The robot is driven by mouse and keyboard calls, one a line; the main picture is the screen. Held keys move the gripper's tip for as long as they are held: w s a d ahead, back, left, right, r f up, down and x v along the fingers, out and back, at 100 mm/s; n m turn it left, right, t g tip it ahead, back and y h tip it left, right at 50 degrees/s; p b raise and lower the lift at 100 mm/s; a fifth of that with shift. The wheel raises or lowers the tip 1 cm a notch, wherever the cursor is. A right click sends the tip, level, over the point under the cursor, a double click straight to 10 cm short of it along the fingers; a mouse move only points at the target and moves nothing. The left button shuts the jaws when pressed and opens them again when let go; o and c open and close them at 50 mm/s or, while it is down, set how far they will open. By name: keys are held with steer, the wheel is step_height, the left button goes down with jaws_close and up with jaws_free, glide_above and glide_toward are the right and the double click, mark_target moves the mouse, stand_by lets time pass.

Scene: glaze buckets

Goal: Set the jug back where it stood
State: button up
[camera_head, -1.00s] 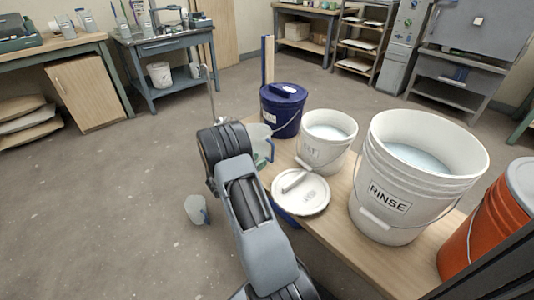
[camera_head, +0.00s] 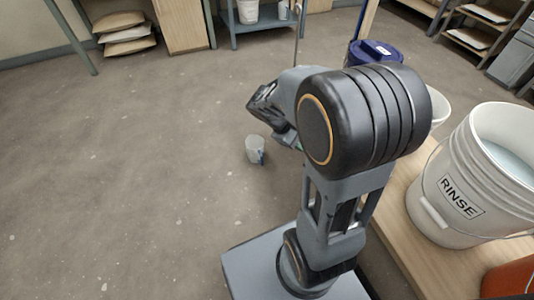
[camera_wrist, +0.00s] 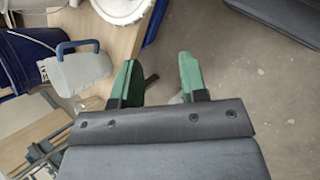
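A translucent jug with a blue handle (camera_head: 255,148) stands upright on the floor in the head view, left of my arm. A second pale jug with a blue handle (camera_wrist: 78,72) shows in the wrist view on the wooden table, beside the blue bucket (camera_wrist: 30,48). My gripper (camera_wrist: 158,76) has its two green fingers apart, with floor visible between them. A small grey shape lies partly behind the right finger; I cannot tell what it is. In the head view my arm hides the fingertips and the table jug.
The wooden table (camera_head: 400,205) runs along the right, with the white RINSE bucket (camera_head: 470,190) and an orange bucket (camera_head: 510,278). The blue bucket also shows in the head view (camera_head: 374,52). The floor at left is clear.

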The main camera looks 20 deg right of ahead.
steer(key=s+a+r+m+t+y, duration=0.1)
steer(key=a+r+m+t+y, duration=0.1)
steer(key=a, duration=0.4)
steer(key=s+a+r+m+t+y, duration=0.2)
steer(key=a+m+t+y, duration=0.1)
steer(key=a+y, duration=0.2)
steer(key=shift+s+a+t, duration=0.3)
steer(key=shift+a, duration=0.85)
steer(key=shift+r, duration=0.1)
